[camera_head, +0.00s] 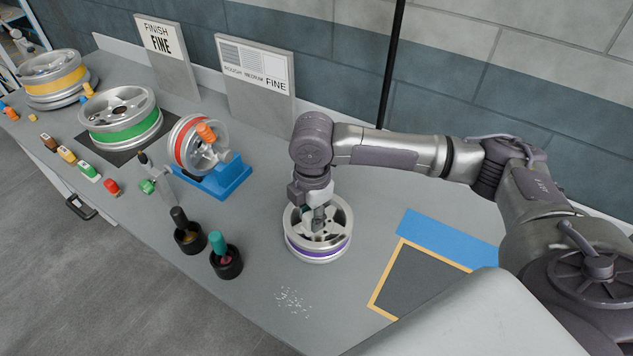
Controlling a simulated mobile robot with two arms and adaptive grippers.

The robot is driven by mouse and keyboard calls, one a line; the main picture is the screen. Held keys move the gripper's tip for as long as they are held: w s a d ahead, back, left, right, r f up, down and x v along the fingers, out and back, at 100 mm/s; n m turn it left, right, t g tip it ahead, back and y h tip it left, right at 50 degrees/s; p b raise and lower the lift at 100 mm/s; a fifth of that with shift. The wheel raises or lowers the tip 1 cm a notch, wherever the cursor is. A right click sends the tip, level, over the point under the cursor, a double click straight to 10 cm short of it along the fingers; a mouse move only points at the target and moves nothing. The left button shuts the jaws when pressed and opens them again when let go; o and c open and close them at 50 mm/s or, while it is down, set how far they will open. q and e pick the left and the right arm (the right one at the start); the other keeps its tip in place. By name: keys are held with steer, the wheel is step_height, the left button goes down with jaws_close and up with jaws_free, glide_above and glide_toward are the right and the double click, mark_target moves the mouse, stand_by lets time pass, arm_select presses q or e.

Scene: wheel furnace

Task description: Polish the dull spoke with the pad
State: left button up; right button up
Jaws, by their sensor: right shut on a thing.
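A silver spoked wheel with a purple band (318,247) lies flat on the grey bench. My right gripper (319,222) points down over the middle of this wheel, among its spokes. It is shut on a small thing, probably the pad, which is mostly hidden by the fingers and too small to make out. I cannot tell whether it touches a spoke, or which spoke is dull. My left gripper is not in view.
A red-banded wheel stands tilted in a blue stand (227,180). Green-banded (125,137) and yellow-banded (50,82) wheels lie further left. Two black cups (227,265) hold handled tools. A dark mat with yellow edging (372,304) and a blue strip (445,238) lie right.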

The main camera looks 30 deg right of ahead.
steer(key=n, duration=0.1)
steer(key=w+d+r+n+p, duration=0.1)
steer(key=n, duration=0.1)
steer(key=n+p, duration=0.1)
steer(key=shift+w+d+r+n, duration=0.15)
steer(key=shift+d+n, duration=0.15)
steer(key=shift+n, duration=0.1)
arm_select(q)
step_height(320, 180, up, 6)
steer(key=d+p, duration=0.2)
steer(key=p, duration=0.1)
arm_select(e)
steer(key=f+n+b, duration=0.2)
steer(key=d+f+n+b, duration=0.1)
steer(key=f+b, duration=0.1)
steer(key=w+f+n+b, duration=0.1)
steer(key=f+n+b, duration=0.1)
steer(key=b, duration=0.1)
steer(key=shift+d+f+n, duration=0.25)
steer(key=shift+n, duration=0.05)
steer(key=shift+f, duration=0.2)
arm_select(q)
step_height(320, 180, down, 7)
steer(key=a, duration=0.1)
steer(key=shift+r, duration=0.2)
arm_select(e)
steer(key=shift+f, duration=1.2)
